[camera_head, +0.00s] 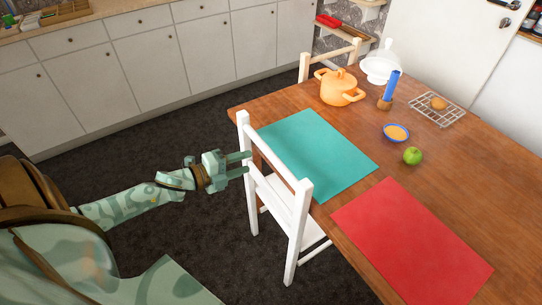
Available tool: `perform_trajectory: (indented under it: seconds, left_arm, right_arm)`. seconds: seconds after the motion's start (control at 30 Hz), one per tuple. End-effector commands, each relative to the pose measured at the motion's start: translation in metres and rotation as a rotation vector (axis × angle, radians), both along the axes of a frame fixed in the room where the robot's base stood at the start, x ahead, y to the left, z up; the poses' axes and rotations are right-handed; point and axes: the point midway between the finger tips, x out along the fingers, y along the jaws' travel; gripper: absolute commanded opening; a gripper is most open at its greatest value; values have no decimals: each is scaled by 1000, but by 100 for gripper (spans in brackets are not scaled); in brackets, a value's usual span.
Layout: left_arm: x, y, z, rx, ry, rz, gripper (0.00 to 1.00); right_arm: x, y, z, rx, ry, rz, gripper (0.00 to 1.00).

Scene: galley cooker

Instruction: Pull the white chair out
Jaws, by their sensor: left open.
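The white chair (299,209) stands at the near left side of the wooden table (440,190), with its back towards me and its seat partly hidden behind the back slats and under the table edge. My left gripper (247,163) comes in from the left. It is open, its two fingers pointing right at the chair's left back post. The fingertips overlap the post in the picture; I cannot tell whether they touch it. My right gripper is not in view.
On the table are a teal mat (318,150), a red mat (410,245), an orange pot (339,88), a green apple (413,156) and a small bowl (396,133). White cabinets (150,70) line the back. Dark carpet (150,245) lies free left of the chair.

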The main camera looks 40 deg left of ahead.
Motion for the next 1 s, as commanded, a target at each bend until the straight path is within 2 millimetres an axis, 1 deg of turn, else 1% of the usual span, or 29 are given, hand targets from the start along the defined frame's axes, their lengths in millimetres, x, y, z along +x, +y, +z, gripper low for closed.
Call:
perform_trajectory:
  seconds: [0.03, 0.2, 0.3, 0.4, 0.53, 0.8, 0.83, 0.87, 0.9, 0.97, 1.0]
  left_arm:
    - [14, -5, -5, 1, -3, 0, 43]
    - [51, -20, -14, -1, 0, 2, 43]
    - [68, -27, -17, 0, 1, 2, 43]
    - [79, -32, -19, -2, 1, 3, 43]
    - [87, -35, -20, -1, 2, 3, 43]
    - [88, -36, -20, -1, 3, 4, 43]
    - [88, -36, -20, -1, 3, 4, 41]
    - [88, -36, -20, -1, 3, 4, 32]
    - [88, -36, -20, -1, 3, 4, 21]
    - [88, -36, -20, -1, 3, 4, 4]
    - [88, -36, -20, -1, 3, 4, 0]
  right_arm:
    - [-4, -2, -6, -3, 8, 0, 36]
    - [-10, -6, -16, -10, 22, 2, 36]
    - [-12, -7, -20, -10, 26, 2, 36]
    - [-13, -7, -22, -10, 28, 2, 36]
    - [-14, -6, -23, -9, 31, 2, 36]
    - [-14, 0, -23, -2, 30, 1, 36]
    - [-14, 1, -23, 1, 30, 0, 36]
    - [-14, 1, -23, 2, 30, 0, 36]
    - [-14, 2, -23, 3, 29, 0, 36]
    - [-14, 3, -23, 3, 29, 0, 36]
    - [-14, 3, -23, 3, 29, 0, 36]
